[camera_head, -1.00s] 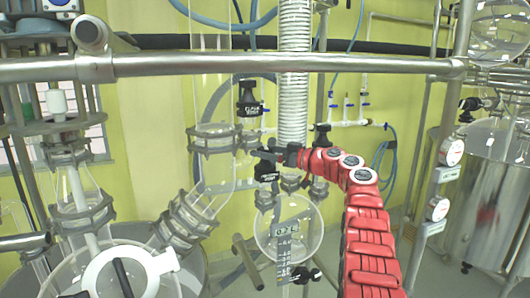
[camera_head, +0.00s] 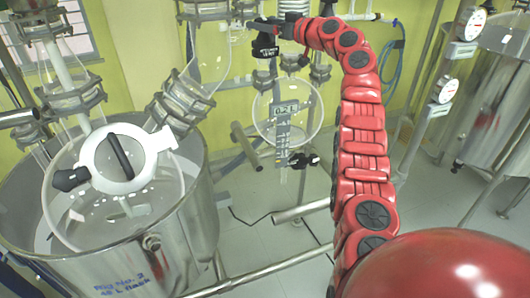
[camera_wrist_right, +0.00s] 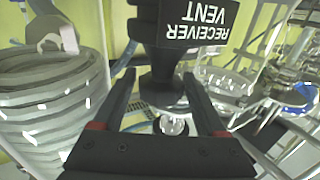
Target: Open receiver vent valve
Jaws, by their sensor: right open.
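The receiver vent valve (camera_wrist_right: 190,28) is a black fitting whose white "RECEIVER VENT" label reads upside down at the top of the right wrist view. It narrows to a black neck. In the head view it appears as the black body (camera_head: 265,45) above the round glass receiver (camera_head: 302,118). My right gripper (camera_head: 268,23) is at the valve, at the end of the red arm. In the wrist view its open fingers (camera_wrist_right: 158,82) lie on either side of the neck, with gaps visible. Whether either finger touches cannot be told. My left gripper is not in view.
A large steel vessel (camera_head: 190,215) with a glass reactor stands at the left. Another steel tank (camera_head: 490,100) and gauges (camera_head: 446,90) are at the right. The floor between is partly clear, crossed by pipes.

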